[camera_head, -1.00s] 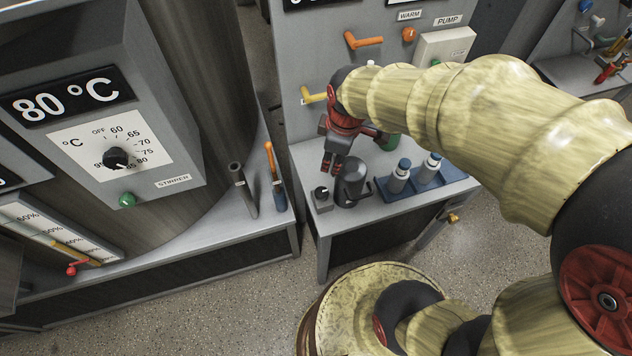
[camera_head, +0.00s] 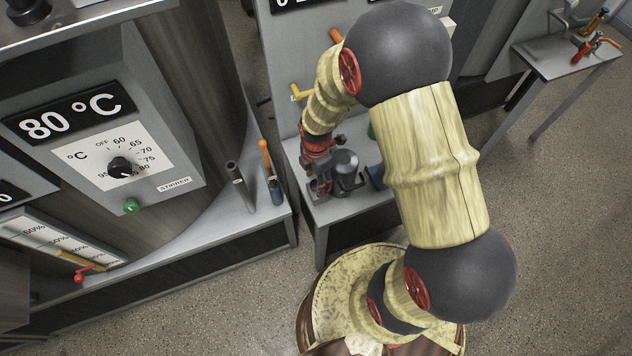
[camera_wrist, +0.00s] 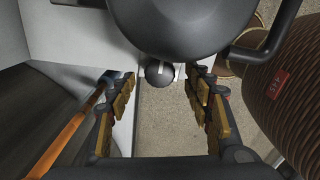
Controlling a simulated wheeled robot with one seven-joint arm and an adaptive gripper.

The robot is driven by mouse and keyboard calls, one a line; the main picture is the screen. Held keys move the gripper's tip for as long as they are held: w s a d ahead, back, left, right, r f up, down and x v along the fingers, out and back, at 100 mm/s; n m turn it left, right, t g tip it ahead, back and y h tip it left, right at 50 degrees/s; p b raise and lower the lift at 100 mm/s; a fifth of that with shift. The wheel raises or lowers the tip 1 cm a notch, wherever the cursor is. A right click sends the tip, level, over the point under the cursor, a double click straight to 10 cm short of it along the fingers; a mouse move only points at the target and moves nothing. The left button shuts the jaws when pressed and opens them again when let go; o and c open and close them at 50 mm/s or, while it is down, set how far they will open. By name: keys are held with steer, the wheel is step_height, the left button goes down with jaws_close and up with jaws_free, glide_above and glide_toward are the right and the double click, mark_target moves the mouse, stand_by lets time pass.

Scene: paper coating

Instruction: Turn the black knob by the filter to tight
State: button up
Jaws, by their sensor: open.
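The black knob (camera_wrist: 160,74) shows in the wrist view just below the dark round filter housing (camera_wrist: 185,22). A pale mark on the knob points up toward the housing. My gripper (camera_wrist: 157,88) is open, with one finger on each side of the knob and visible gaps between. I cannot tell how close the tips are in depth. In the head view, my gripper (camera_head: 320,188) is low over the small bench, just left of the filter housing (camera_head: 346,168). There the gripper hides the knob.
A yellow lever (camera_head: 302,92) is on the panel behind my wrist.

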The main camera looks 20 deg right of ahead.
steer(key=shift+f, duration=0.9)
steer(key=shift+c, duration=1.3)
steer(key=c, duration=0.9)
